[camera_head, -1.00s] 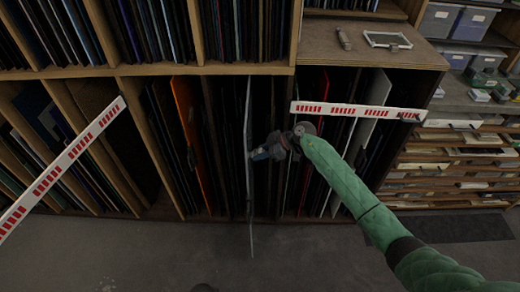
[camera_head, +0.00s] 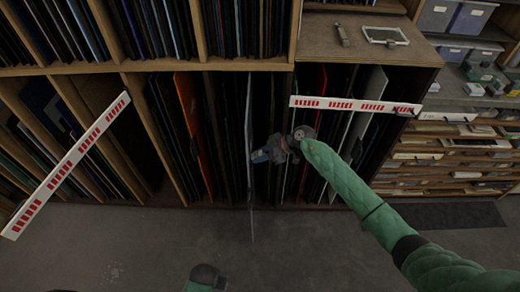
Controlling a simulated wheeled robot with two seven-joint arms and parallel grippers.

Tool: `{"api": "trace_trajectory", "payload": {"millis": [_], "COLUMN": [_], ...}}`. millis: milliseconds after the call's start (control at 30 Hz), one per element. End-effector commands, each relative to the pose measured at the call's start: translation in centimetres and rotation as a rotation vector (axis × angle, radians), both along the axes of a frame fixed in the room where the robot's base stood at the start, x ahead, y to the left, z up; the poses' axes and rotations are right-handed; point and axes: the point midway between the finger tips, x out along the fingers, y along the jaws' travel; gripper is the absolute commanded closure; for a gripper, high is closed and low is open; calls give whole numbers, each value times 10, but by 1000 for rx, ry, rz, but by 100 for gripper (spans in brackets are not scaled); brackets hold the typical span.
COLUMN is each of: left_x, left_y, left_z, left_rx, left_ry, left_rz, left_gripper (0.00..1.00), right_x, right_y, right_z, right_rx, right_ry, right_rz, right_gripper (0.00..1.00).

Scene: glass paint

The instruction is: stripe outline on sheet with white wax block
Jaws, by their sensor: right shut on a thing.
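The sheet (camera_head: 250,120) stands upright in front of the rack, seen almost edge-on as a thin pale line. My right gripper (camera_head: 262,155) comes from the right, with its fingertips at the sheet's right face about mid-height. It is shut; the white wax block would be between the fingertips, but it is too small or hidden to make out. A blue-grey part shows at the tips. No stripe on the sheet can be seen from this angle. My left gripper is not in view; only a green and dark piece of my arm shows at the bottom.
Behind stands a wooden rack (camera_head: 205,66) full of upright sheets. A white bar with red marks (camera_head: 70,165) slants at left; another (camera_head: 355,106) lies level at right. A small frame (camera_head: 385,36) rests on the rack's top. Floor (camera_head: 120,250) in front is clear.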

Motion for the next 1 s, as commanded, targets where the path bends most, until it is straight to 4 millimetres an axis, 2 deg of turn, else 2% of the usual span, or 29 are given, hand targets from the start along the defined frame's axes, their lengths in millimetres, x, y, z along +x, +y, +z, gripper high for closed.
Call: {"api": "trace_trajectory", "payload": {"millis": [33,167,567,1000], "left_x": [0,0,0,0], "left_y": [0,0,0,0], "left_z": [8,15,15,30], "left_rx": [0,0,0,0], "left_ry": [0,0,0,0], "left_rz": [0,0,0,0], "left_gripper": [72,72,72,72], "right_x": [-4,-12,-14,-14], "right_y": [0,1,1,-31], "right_z": [3,2,0,1], "right_rx": [-1,0,1,0], "right_ry": [2,1,1,1], "right_rz": [1,1,1,0], "right_gripper": [98,98,98,98]}}
